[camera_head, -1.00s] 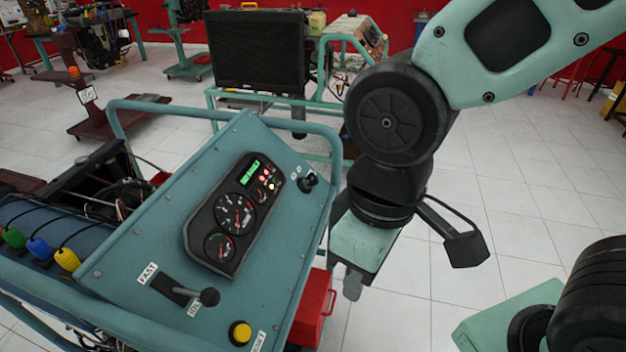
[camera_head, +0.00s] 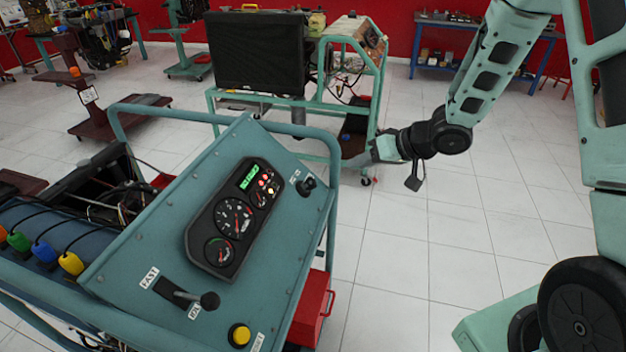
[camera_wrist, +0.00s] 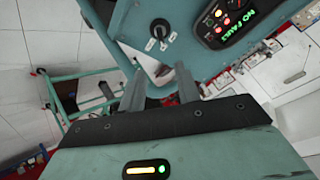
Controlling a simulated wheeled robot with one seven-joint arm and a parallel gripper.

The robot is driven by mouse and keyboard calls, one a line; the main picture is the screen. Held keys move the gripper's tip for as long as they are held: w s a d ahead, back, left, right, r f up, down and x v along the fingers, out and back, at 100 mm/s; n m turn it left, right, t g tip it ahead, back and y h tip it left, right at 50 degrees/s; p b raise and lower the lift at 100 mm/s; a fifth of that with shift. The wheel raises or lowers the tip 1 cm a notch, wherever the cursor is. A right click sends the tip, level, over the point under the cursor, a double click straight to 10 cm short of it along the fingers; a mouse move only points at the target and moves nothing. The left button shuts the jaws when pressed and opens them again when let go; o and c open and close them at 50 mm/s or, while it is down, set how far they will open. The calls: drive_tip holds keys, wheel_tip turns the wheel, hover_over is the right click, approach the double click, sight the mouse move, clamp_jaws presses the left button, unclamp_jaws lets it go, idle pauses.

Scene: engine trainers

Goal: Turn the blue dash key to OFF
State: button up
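The key switch (camera_head: 307,185) is a small dark knob at the upper right of the teal dash panel (camera_head: 255,140). In the wrist view the switch (camera_wrist: 158,30) has white marks around it, beyond the fingertips. Its blue colour and exact position label cannot be made out. My gripper (camera_head: 374,150) is to the right of the panel in the head view, pointing left toward it and apart from the key. In the wrist view my gripper (camera_wrist: 160,78) has its two fingers parted, with nothing between them.
The gauge cluster (camera_head: 235,215) has lit lamps and a green display. A throttle lever (camera_head: 208,300) and a yellow button (camera_head: 239,335) are lower on the panel. A teal tube frame (camera_head: 332,215) rims the panel's right side. Open tiled floor lies to the right.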

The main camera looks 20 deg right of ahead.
sight(314, 180)
drive_tip(key=p+x, duration=0.1)
drive_tip(key=x, duration=1.6)
drive_tip(key=shift+a, duration=0.25)
drive_tip(key=c, duration=0.7)
